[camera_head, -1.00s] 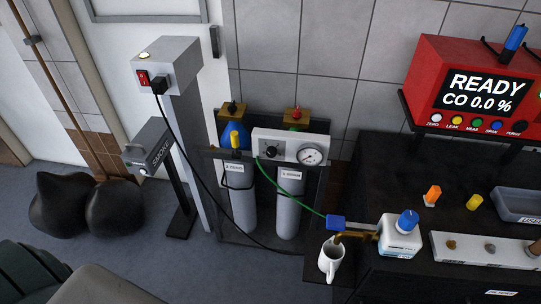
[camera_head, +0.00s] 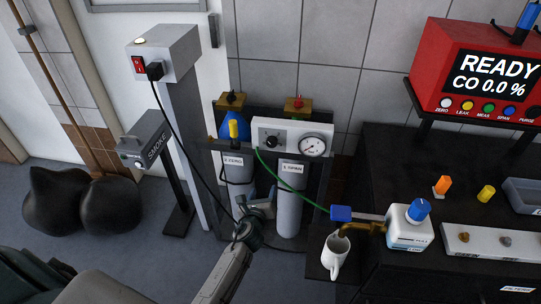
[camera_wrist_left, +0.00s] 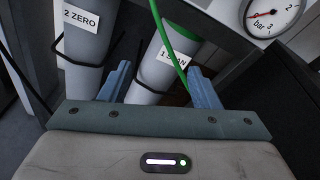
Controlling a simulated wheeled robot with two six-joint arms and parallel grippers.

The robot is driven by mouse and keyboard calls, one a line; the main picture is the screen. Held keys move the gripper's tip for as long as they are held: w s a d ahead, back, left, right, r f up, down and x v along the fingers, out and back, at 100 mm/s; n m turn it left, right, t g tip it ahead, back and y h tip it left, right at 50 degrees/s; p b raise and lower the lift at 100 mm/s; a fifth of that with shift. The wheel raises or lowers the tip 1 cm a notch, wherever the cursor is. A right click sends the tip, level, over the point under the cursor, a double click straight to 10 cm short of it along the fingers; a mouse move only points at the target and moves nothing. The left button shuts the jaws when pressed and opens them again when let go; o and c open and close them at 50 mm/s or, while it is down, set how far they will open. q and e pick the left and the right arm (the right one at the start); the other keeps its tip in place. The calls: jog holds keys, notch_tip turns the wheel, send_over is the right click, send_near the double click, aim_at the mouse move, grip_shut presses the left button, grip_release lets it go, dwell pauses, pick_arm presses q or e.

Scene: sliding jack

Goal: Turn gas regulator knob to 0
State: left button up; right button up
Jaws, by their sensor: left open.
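The white regulator panel (camera_head: 292,132) is fixed above two grey gas cylinders. It carries a black knob (camera_head: 271,141) on its left and a round dial gauge (camera_head: 312,146) on its right. The knob's setting is too small to read. My left gripper (camera_head: 260,206) is below the panel, in front of the cylinders, open and clear of the knob. In the left wrist view, its blue-grey fingers (camera_wrist_left: 160,82) are spread with nothing gripped, and the gauge (camera_wrist_left: 272,14) shows at top right. The knob is out of that view. My right gripper is not seen.
Cylinders labelled 2 ZERO (camera_head: 238,180) and 1 SPAN (camera_head: 290,190) stand in a dark rack. A green hose (camera_head: 290,188) runs from the panel to a blue fitting (camera_head: 341,213). A black cable hangs at the left. A white mug (camera_head: 335,257) stands at right.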

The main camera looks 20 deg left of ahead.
aim_at(271, 145)
pick_arm(q)
notch_tip(271, 145, up, 9)
jog(key=w+m+t+y, duration=0.1)
jog(key=w+m+t, duration=0.1)
jog(key=w+m, duration=0.15)
jog(key=b+x, duration=0.1)
jog(key=x, duration=0.8)
jog(key=shift+w+a+r+b, duration=0.15)
jog(key=shift+w+a+b, duration=0.1)
jog(key=shift+b, duration=0.1)
jog(key=shift+s, duration=0.1)
jog(key=c, duration=1)
